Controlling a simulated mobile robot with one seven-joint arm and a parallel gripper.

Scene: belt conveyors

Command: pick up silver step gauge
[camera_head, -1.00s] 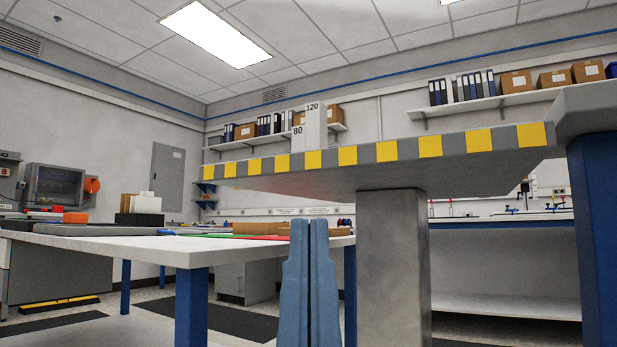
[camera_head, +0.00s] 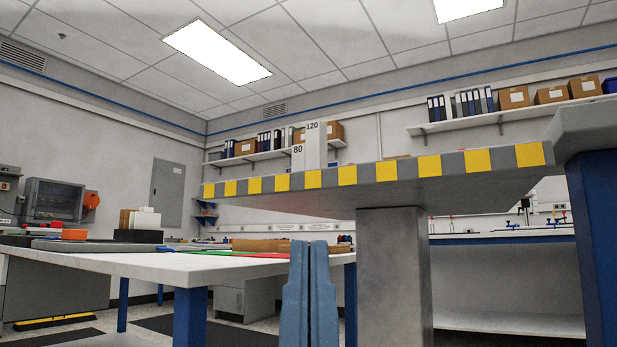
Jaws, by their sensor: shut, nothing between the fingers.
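The silver step gauge (camera_head: 314,146) stands on the raised surface with the yellow and grey striped edge, just left of the picture's middle. It is a pale stepped block marked 80 on the lower step and 120 on the taller one. Its base is hidden by the striped edge. My gripper (camera_head: 309,245) shows at the bottom middle as two blue-grey fingers pointing up, shut together with nothing between them. It appears well below the gauge in the picture, apart from it.
The striped slab (camera_head: 365,174) overhangs from left to right on a thick grey pillar (camera_head: 394,270). A blue post (camera_head: 598,240) stands at the right. A white table (camera_head: 150,264) at the left carries several trays and blocks. Shelves with binders (camera_head: 270,155) line the back wall.

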